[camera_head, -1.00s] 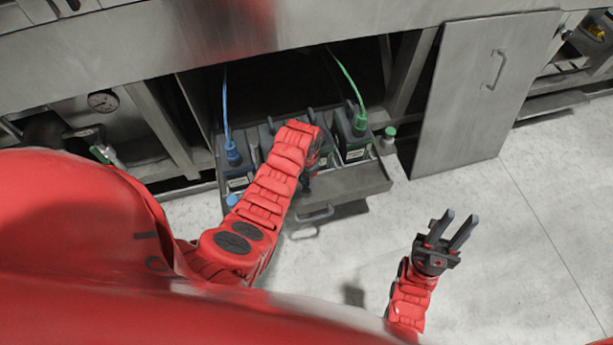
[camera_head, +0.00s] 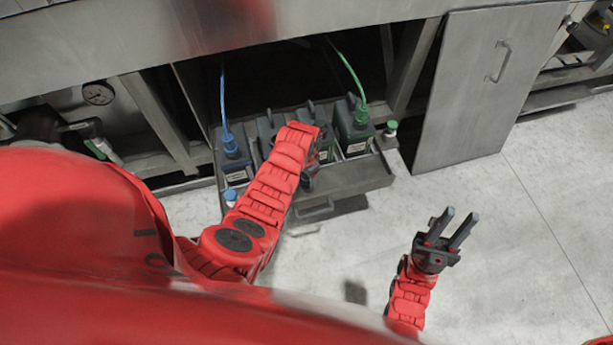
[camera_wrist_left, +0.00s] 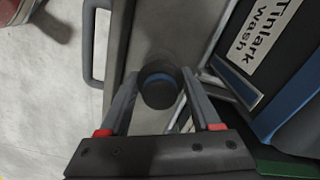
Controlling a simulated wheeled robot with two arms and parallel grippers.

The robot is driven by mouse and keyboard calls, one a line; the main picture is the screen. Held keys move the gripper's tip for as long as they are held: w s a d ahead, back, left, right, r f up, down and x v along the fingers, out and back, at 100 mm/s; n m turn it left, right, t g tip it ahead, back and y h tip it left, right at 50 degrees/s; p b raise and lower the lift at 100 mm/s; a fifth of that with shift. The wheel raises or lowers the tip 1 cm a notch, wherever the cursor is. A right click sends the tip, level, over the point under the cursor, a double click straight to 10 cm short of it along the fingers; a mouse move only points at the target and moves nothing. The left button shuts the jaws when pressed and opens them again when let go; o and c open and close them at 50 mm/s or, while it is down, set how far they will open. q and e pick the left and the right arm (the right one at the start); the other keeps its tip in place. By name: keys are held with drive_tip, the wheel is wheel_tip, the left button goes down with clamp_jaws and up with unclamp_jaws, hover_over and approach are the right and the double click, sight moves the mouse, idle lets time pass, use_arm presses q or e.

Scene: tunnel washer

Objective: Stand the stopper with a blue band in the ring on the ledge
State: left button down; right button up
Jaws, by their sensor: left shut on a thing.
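The dark round stopper with a blue band (camera_wrist_left: 158,90) is between the finger ends of my left gripper (camera_wrist_left: 159,80) in the left wrist view. The gripper is shut on it, above the front part of the pulled-out drawer. In the head view my left gripper (camera_head: 311,172) is over the drawer (camera_head: 350,183), mostly hidden by its own arm. I cannot make out the ring or tell which surface is the ledge. My right gripper (camera_head: 459,228) is open and empty above the floor at the right.
The drawer holds several dark containers, one with a blue hose (camera_head: 231,147), one with a green hose (camera_head: 359,122). A steel panel (camera_head: 480,85) stands right. The floor in front is clear.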

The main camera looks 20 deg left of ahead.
use_arm(q)
drive_tip(key=shift+f+b, duration=0.65)
drive_tip(key=shift+f, duration=0.3)
drive_tip(key=shift+f+b, duration=0.3)
drive_tip(key=shift+f, duration=0.1)
idle(0.3)
unclamp_jaws()
idle(0.4)
drive_tip(key=shift+r+p, duration=3.4)
drive_tip(key=shift+r, duration=1.15)
